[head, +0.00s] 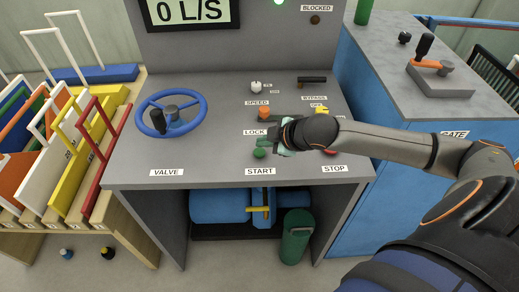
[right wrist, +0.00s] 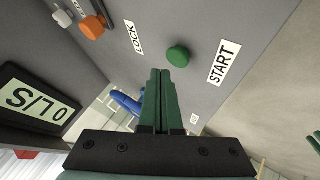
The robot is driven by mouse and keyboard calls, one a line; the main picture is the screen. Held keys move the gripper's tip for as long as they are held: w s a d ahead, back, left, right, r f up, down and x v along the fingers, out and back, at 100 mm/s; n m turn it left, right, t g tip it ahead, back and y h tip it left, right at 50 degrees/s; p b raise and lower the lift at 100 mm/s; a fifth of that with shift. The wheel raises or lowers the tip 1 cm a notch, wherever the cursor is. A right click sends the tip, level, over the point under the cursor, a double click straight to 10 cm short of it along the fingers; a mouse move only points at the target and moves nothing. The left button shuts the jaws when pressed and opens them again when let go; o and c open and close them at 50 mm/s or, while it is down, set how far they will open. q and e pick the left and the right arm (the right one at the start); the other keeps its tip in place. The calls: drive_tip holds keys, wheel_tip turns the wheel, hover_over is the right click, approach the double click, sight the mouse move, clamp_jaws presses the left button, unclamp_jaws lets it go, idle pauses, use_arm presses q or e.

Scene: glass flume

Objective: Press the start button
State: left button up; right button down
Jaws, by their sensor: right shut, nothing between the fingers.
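The green start button (head: 259,153) sits on the grey console top, just above the START label (head: 260,171). In the right wrist view the round green button (right wrist: 178,56) is beside the START label (right wrist: 223,63). My right gripper (head: 278,140) is over the console, close to the button. Its two green fingers (right wrist: 160,72) are shut together with nothing between them, tips pointing toward the button. The tips appear just short of the button in the wrist view; I cannot tell whether they touch it.
A blue valve wheel (head: 171,113) stands on the console's left. The red stop button (head: 330,152) is partly hidden by my arm. The display (head: 188,11) reads 0 L/S.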

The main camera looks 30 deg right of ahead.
sight(263, 153)
drive_tip(key=shift+r+p, duration=1.6)
drive_tip(key=shift+p, duration=0.05)
wheel_tip(263, 153, up, 3)
drive_tip(key=shift+f, duration=0.15)
drive_tip(key=shift+m+g+y, duration=0.4)
drive_tip(key=shift+m+g, duration=0.1)
drive_tip(key=s+a+f, duration=0.1)
drive_tip(key=a, duration=0.1)
drive_tip(key=s+a+f, duration=0.3)
drive_tip(key=a, duration=0.1)
drive_tip(key=shift+s+f, duration=0.25)
drive_tip(key=shift+f, duration=0.1)
drive_tip(key=s+a+f+m+g+h, duration=0.1)
drive_tip(key=s+a+f+m+g, duration=0.2)
drive_tip(key=s, duration=0.6)
drive_tip(key=s+f+m+g+h, duration=0.1)
drive_tip(key=s+f+m, duration=0.35)
drive_tip(key=s, duration=0.45)
drive_tip(key=w+a+f+t+y, duration=0.1)
drive_tip(key=w+a+f+t, duration=0.1)
drive_tip(key=f, duration=0.3)
drive_tip(key=w+a+f+t+y, duration=0.1)
drive_tip(key=w+a+f+t, duration=0.1)
drive_tip(key=f, duration=0.3)
drive_tip(key=shift+a+f+t, duration=0.15)
drive_tip(key=shift+f+t, duration=0.05)
drive_tip(key=shift+t, duration=0.4)
